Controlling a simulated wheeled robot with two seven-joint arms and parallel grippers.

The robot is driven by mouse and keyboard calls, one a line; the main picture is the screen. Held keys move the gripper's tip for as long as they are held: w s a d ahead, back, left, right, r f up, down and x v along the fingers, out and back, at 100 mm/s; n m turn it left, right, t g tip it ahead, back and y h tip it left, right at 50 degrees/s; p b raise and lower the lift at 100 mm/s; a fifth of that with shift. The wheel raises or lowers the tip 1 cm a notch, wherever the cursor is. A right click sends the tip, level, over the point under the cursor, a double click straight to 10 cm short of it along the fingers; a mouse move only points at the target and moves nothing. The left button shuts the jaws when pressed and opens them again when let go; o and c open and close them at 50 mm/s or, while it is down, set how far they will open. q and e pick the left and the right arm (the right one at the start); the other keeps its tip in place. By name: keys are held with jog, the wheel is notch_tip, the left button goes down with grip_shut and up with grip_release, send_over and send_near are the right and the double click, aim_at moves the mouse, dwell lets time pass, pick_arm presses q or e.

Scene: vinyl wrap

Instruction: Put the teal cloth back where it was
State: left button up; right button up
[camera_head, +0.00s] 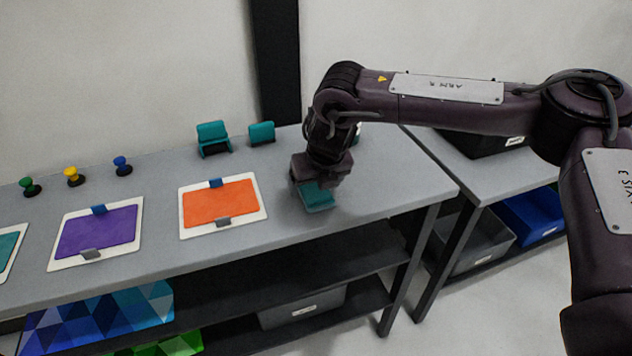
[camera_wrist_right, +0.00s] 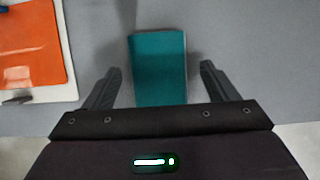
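A teal cloth (camera_head: 318,197) lies on the grey table near its right end, under my right gripper (camera_head: 318,185). In the right wrist view the teal cloth (camera_wrist_right: 158,68) is a folded rectangle between the two fingers of my right gripper (camera_wrist_right: 160,82). The fingers are spread wide, with a gap to the cloth on both sides. My left gripper is not in view.
An orange sheet on a white board (camera_head: 182,230) lies left of the cloth, and a purple sheet on a board (camera_head: 55,263) lies farther left. Two teal holders (camera_head: 213,137) (camera_head: 262,131) stand at the back. Blue, yellow and green knobs (camera_head: 122,164) stand at the back left.

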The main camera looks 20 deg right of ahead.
jog(key=shift+r, duration=0.1)
jog(key=shift+r, duration=0.25)
jog(key=v, duration=1.1)
jog(key=shift+s+r, duration=0.15)
jog(key=shift+r, duration=0.2)
